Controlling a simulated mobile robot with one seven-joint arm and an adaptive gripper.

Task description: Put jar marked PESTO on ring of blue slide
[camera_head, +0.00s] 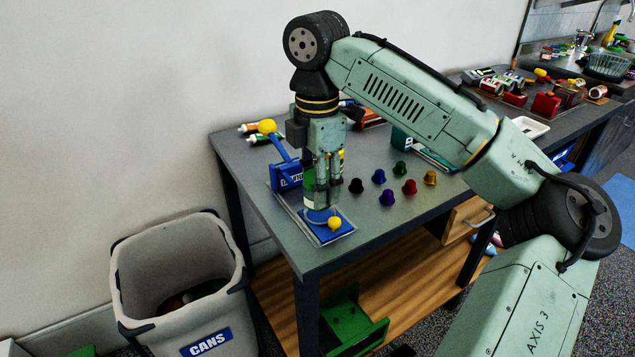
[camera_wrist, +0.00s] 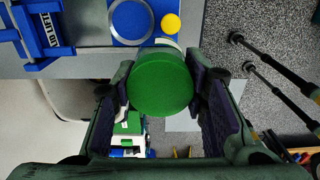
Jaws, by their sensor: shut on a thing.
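My gripper (camera_head: 323,186) points down over the near left corner of the table and is shut on a jar (camera_head: 309,199). In the wrist view the jar's round green lid (camera_wrist: 160,82) sits between the two fingers (camera_wrist: 162,95). A sliver of pale label shows, but I cannot read any marking. The blue slide (camera_head: 346,232) lies at the table corner with a yellow knob (camera_head: 334,223). Its pale ring (camera_wrist: 131,20) shows at the top of the wrist view, beside the yellow knob (camera_wrist: 171,23). The jar appears off to the side of the ring; its height above it is unclear.
A blue lever device (camera_head: 287,177) with a yellow ball (camera_head: 267,126) stands just behind the slide. Several small coloured knobs (camera_head: 387,197) are on the table to the right. A grey CANS bin (camera_head: 182,275) stands on the floor at left. Bare tabletop (camera_head: 372,222) lies right of the slide.

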